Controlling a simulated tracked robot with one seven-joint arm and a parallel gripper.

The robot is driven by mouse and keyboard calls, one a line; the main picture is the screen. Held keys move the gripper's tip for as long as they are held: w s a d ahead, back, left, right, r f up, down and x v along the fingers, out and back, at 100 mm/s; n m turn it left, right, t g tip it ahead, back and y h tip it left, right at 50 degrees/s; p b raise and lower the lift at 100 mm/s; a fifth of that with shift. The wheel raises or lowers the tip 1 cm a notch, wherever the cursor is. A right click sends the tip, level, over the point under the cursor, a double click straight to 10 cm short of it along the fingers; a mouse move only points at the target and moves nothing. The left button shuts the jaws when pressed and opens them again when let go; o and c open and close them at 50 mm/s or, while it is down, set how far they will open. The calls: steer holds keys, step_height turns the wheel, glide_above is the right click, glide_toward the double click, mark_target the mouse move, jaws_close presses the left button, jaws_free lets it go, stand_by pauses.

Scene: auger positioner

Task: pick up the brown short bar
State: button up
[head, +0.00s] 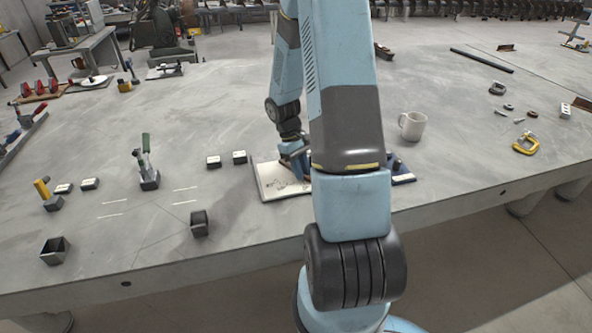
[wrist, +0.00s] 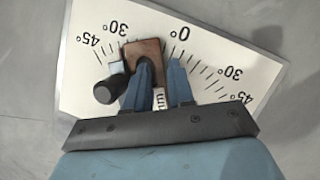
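In the wrist view a short brown bar-like piece (wrist: 148,47) lies over the white plate marked with angles (wrist: 235,70), near the 0° mark. A black round knob (wrist: 108,90) and a small grey block are at its left. My gripper (wrist: 162,68) is above it with its two blue fingers apart. The left finger covers part of the brown piece, and part of the piece shows between the fingers. I cannot tell whether a finger touches it. In the head view the plate (head: 268,181) shows, but my arm hides most of my gripper and the brown piece.
A white mug (head: 412,126) stands right of my arm. A yellow clamp (head: 526,143) and small hardware lie further right. Other brown pieces (head: 383,50) lie at the back.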

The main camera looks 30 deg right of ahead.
steer(key=shift+c, duration=0.5)
jaws_close()
